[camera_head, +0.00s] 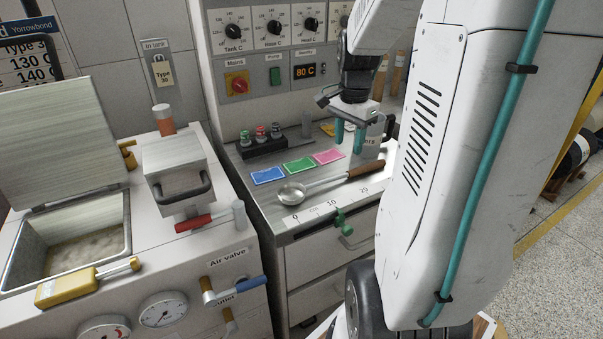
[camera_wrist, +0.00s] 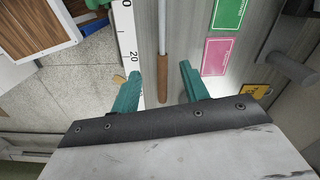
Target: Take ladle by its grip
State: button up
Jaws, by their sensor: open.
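The ladle (camera_head: 291,193) lies on the grey worktop, its metal bowl to the left and its brown grip (camera_head: 366,169) to the right. In the wrist view its shaft (camera_wrist: 163,30) runs down from the top edge to the brown grip (camera_wrist: 163,75), which sits between my two teal fingers. The bowl is out of the wrist view. My gripper (camera_head: 349,138) is open, and its fingers point down at the worktop. In the wrist view my gripper (camera_wrist: 162,85) has its fingers apart on either side of the grip, with gaps to both. Whether the fingertips are level with the grip is hard to tell.
Blue (camera_head: 268,175), green (camera_head: 298,165) and pink (camera_head: 328,156) cards lie behind the ladle. A ruler strip (camera_head: 330,203) and a green clamp (camera_head: 343,222) are at the front edge. A rack of small bottles (camera_head: 262,147) stands at the back left.

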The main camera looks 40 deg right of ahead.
aim_at(338, 179)
jog(key=d+f, duration=0.1)
jog(key=d+f+m, duration=0.1)
jog(key=d, duration=0.1)
jog(key=d+f+m, duration=0.1)
jog(key=shift+s+d, duration=0.35)
jog(key=shift+d, duration=0.05)
notch_tip(338, 179, down, 7)
jog(key=shift+w+a+f, duration=0.1)
jog(key=shift+a, duration=0.05)
grip_shut()
